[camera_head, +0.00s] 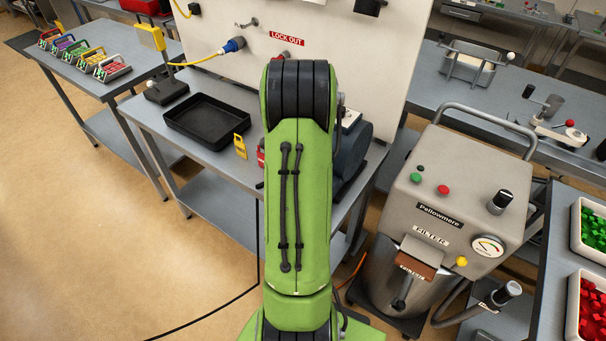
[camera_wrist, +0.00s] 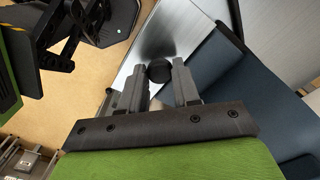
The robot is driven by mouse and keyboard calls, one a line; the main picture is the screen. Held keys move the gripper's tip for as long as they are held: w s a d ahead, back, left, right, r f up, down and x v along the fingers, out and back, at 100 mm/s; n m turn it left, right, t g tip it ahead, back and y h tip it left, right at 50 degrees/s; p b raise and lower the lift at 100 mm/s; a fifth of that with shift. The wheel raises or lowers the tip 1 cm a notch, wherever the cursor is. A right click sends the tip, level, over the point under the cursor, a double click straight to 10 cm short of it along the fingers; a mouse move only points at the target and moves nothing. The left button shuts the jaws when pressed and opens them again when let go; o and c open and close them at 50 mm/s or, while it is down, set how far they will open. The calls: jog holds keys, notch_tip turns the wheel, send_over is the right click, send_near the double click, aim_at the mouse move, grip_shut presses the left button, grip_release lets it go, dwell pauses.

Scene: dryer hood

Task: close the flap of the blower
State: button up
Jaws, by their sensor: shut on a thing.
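The blower appears as a dark blue-grey body (camera_head: 352,150) on the middle bench, partly hidden behind my green arm. In the wrist view its blue-grey housing (camera_wrist: 225,75) fills the right side. A brushed-metal plate (camera_wrist: 165,35), which looks like the flap, lies beside the housing. How far it stands open I cannot tell. My gripper (camera_wrist: 159,73) is shut on a round black knob (camera_wrist: 158,71) in front of the plate. My arm hides the gripper and the knob in the head view.
A black tray (camera_head: 208,122), a yellow tag (camera_head: 240,146) and a pale lockout board (camera_head: 300,55) are on the middle bench. The grey Pellowmere filter machine (camera_head: 455,195) stands close on the right. Open floor (camera_head: 100,240) lies to the left.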

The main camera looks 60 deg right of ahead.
jog(key=shift+b, duration=0.3)
